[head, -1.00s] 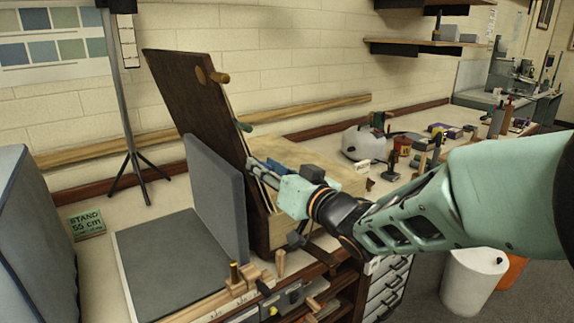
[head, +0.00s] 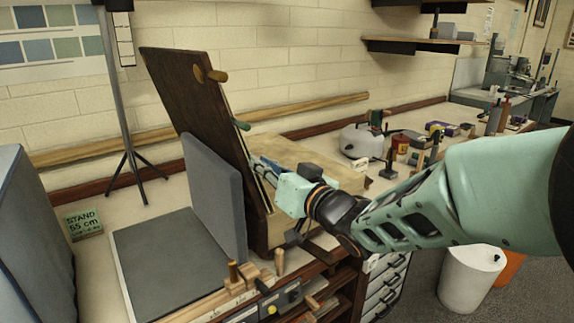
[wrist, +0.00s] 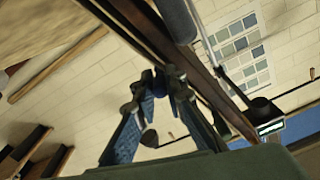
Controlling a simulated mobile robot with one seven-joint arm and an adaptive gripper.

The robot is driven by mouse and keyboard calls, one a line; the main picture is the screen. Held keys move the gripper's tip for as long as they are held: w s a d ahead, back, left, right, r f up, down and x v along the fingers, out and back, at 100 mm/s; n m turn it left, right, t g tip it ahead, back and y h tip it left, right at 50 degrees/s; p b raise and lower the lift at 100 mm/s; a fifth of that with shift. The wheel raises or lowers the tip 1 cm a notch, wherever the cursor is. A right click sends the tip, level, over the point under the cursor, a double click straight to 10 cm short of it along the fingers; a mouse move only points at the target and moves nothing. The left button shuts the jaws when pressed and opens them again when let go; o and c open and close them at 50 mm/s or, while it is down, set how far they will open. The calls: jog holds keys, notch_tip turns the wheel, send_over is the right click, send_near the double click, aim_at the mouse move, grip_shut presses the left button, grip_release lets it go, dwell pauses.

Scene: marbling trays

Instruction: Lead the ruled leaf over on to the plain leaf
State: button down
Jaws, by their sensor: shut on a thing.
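A dark brown board (head: 185,110) stands steeply upright, leaning left, with a wooden knob and a green peg. I take it for the ruled leaf, though no ruling shows. A pale wooden block or leaf (head: 310,158) lies flat to its right, partly behind my arm; I cannot tell whether it is the plain leaf. My gripper (head: 257,168) is at the board's right edge, its blue fingers partly hidden. In the wrist view the fingertips (wrist: 163,78) come together at the edge of a dark brown board (wrist: 205,80), shut on it.
An upright grey panel (head: 213,190) stands left of the board, with a flat grey pad (head: 165,260) in front. Jars and tools crowd the bench at right. Wooden pieces line the front edge.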

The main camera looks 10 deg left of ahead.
jog(key=shift+w+d+r+m+p, duration=0.3)
jog(key=shift+w+d+m+p, duration=0.5)
jog(key=shift+p, duration=0.45)
jog(key=c, duration=2)
grip_release()
jog(key=shift+a, duration=0.1)
jog(key=shift+o, duration=0.2)
jog(key=v, duration=0.7)
jog(key=shift+d, duration=0.25)
